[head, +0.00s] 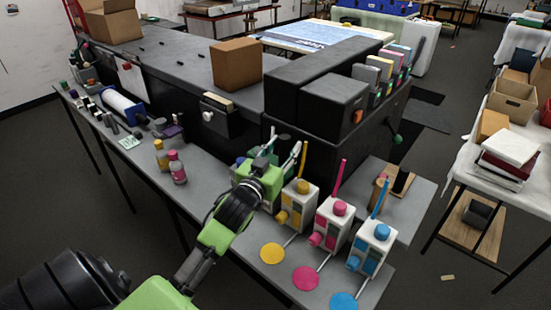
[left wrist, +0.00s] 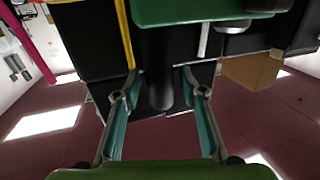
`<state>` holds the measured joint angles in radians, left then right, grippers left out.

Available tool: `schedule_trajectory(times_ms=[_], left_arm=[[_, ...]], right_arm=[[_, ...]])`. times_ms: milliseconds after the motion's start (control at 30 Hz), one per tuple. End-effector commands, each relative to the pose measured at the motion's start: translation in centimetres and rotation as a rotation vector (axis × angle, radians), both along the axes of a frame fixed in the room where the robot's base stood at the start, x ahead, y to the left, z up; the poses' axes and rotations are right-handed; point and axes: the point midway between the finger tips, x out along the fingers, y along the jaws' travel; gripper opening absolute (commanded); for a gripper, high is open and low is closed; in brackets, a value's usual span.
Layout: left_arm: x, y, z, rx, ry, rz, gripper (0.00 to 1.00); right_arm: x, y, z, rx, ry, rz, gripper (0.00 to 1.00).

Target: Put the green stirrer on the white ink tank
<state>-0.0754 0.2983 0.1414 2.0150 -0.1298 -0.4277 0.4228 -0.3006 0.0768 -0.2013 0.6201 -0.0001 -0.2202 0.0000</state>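I cannot make out a grip on anything. White ink tanks with yellow (head: 299,204), magenta (head: 331,225) and cyan (head: 371,248) parts stand right of the gripper. I cannot clearly pick out the green stirrer or white tank. My right gripper is out of view.
Yellow (head: 272,254), magenta (head: 306,278) and cyan (head: 343,301) discs lie along the table's front edge. A large black machine (head: 318,80) stands close behind. Two small bottles (head: 177,168) stand to the left.

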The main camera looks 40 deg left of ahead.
Motion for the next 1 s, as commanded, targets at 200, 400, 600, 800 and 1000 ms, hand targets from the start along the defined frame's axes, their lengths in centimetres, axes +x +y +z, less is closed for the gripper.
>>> schedule_trajectory(times_ms=[200, 400, 600, 800, 1000], left_arm=[[-4.3, -0.8, -0.6, -0.001, 0.004, 0.000, 0.38], [-8.4, -1.5, -0.5, -0.001, 0.004, 0.001, 0.38], [-10.7, -1.9, -0.3, -0.002, 0.003, 0.001, 0.38], [-11.2, -2.0, -0.1, -0.001, 0.002, 0.001, 0.38], [-11.1, -2.0, -0.1, -0.001, 0.002, 0.001, 0.38]], right_arm=[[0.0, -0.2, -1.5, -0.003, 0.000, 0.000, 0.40], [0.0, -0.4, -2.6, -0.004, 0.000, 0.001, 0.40], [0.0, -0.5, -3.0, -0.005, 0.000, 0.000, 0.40], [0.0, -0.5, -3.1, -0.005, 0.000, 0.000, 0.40], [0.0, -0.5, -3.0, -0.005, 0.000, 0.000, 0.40]])
